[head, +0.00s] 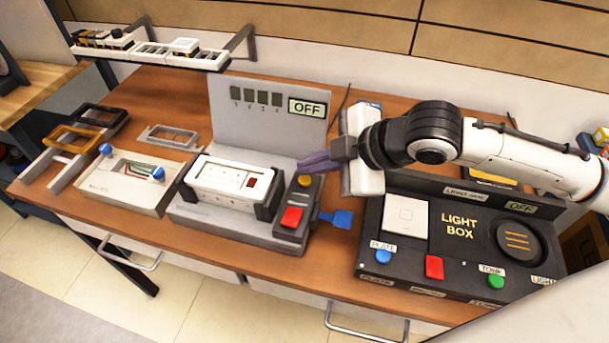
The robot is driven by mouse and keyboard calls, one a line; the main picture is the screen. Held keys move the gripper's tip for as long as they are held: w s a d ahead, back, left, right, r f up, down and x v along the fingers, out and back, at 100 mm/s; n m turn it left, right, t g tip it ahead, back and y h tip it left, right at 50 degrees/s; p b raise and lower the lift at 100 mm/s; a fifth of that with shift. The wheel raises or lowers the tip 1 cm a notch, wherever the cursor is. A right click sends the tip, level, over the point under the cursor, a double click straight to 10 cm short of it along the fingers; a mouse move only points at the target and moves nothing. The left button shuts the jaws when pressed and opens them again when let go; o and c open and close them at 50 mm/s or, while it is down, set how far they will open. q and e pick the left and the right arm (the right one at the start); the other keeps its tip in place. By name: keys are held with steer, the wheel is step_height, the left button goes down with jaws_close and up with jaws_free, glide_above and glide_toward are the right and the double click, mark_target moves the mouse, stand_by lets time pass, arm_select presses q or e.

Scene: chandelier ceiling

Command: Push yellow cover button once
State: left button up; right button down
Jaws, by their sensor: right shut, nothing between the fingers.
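A round yellow button (304,181) sits on the dark control strip (292,237) at the right side of a grey test station. A red square button (291,216) lies in front of it on the same strip. My right gripper (302,165) reaches in from the right with its purple fingers shut and empty. Its tips appear just behind and above the yellow button; I cannot tell whether they touch it. The station's upright panel (265,110) has a small display (307,107) reading OFF. My left gripper is not in view.
A black light box (460,245) with blue, red and green buttons stands at the right, partly under my right arm. A blue connector (341,219) sticks out beside the strip. A white tray (120,185) and frames (68,137) lie at the left.

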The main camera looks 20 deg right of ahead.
steer(key=shift+r, duration=0.1)
step_height(320, 180, up, 3)
steer(key=p, duration=0.3)
steer(key=shift+r+p, duration=0.65)
steer(key=shift+r, duration=0.25)
